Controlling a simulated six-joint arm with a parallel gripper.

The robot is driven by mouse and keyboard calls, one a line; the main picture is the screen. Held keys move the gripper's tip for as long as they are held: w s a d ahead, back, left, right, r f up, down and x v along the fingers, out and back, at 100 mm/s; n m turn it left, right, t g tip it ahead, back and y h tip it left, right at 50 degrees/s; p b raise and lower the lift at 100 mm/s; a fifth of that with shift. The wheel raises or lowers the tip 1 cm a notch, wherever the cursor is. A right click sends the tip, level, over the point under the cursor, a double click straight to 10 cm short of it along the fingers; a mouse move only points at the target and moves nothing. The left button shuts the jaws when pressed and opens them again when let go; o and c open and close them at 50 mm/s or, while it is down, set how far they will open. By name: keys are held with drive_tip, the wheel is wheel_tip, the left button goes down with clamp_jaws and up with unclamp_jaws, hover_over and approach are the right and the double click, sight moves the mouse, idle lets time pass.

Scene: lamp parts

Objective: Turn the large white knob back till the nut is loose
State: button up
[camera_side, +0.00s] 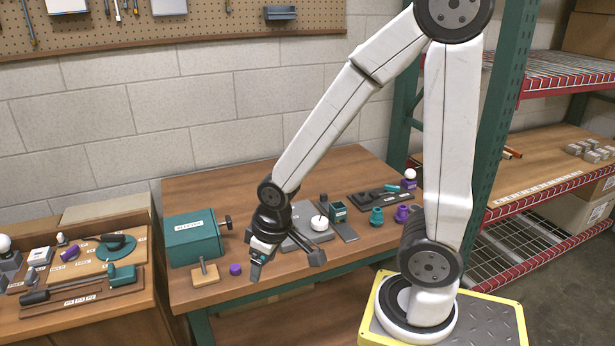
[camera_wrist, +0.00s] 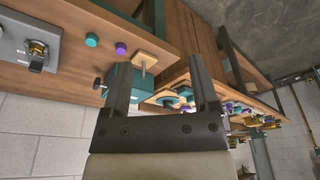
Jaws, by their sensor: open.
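A round white piece (camera_side: 319,222), which looks like the large white knob, sits on a grey plate (camera_side: 293,241) on the wooden bench in the side view. A dark pin stands up from it. The nut cannot be made out. My gripper (camera_side: 286,267) is open and empty, in front of the plate and to the left of the white piece, apart from it. One of its fingers partly covers the plate. In the wrist view the open fingers (camera_wrist: 158,58) have no part held between them, and I cannot pick out the white piece there.
A teal box (camera_side: 193,238) with a side crank stands left of my gripper. A wooden block with a post (camera_side: 205,273) and a purple cap (camera_side: 235,269) lie near the front edge. Teal and purple parts (camera_side: 376,216) stand on the right. A second bench (camera_side: 85,325) holds more parts.

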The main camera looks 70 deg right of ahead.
drive_tip(key=shift+o, duration=1.2)
drive_tip(key=m+g, duration=0.3)
drive_tip(key=m, duration=1.5)
hover_over(320, 219)
wheel_tip(320, 219, down, 7)
drive_tip(key=shift+s+r, duration=0.1)
drive_tip(key=shift+a, duration=0.1)
drive_tip(key=shift+f, duration=3.95)
